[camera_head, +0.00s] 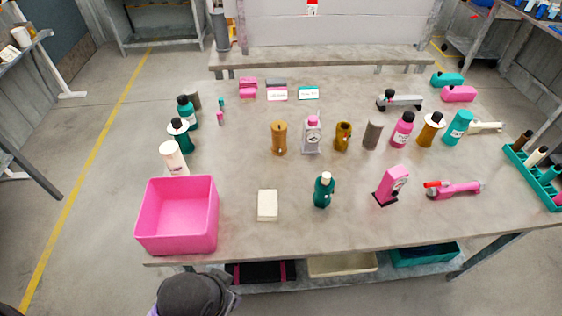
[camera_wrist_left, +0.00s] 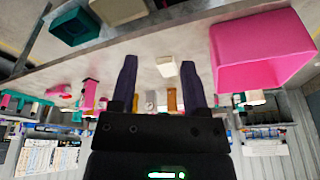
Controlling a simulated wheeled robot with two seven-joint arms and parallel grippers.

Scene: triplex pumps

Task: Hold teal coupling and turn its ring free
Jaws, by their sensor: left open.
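Several teal pieces stand upright on the grey table, and I cannot tell for certain which is the coupling. A dark teal piece with a pale top (camera_head: 323,190) stands alone near the front middle. No ring can be made out clearly. My left gripper (camera_wrist_left: 160,62) shows in the left wrist view with its two dark fingers wide apart and nothing between them. It is apart from the teal pieces. My right gripper is not in view.
A pink open bin (camera_head: 178,215) sits at the table's front left, with a white block (camera_head: 267,205) to its right. Bottles crowd the middle row; the front middle has free room.

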